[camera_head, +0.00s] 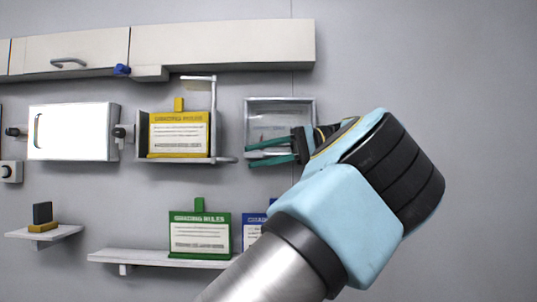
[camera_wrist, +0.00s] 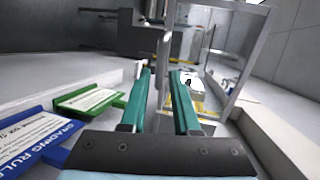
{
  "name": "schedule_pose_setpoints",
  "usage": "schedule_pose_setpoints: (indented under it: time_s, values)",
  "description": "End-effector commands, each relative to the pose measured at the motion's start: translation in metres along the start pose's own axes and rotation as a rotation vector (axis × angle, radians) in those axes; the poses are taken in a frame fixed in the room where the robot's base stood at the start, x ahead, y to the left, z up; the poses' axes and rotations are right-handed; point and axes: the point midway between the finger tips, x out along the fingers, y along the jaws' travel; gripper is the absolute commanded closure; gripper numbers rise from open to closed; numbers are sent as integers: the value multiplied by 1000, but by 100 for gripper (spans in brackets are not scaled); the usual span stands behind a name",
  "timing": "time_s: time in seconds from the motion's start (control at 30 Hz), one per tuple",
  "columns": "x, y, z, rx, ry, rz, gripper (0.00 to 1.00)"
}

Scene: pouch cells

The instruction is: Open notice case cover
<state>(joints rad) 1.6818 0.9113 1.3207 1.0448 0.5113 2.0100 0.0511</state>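My gripper (camera_head: 250,155) points left in front of the grey-framed case's lower part. Contact cannot be told.
A green card (camera_head: 199,234) and a partly hidden blue card (camera_head: 252,232) stand on a low shelf (camera_head: 150,256). A white box (camera_head: 72,132) is on the wall at left. Cabinets (camera_head: 220,45) run above. The wall at right is bare.

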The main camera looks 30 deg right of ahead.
Motion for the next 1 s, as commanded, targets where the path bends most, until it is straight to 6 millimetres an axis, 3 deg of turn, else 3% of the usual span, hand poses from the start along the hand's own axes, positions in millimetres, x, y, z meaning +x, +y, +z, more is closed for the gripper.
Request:
schedule_pose_setpoints:
  time_s: [0.4,1.0]
  values:
    - [-19,0,0,-1,8,-4,70]
    - [-19,0,1,0,9,-3,70]
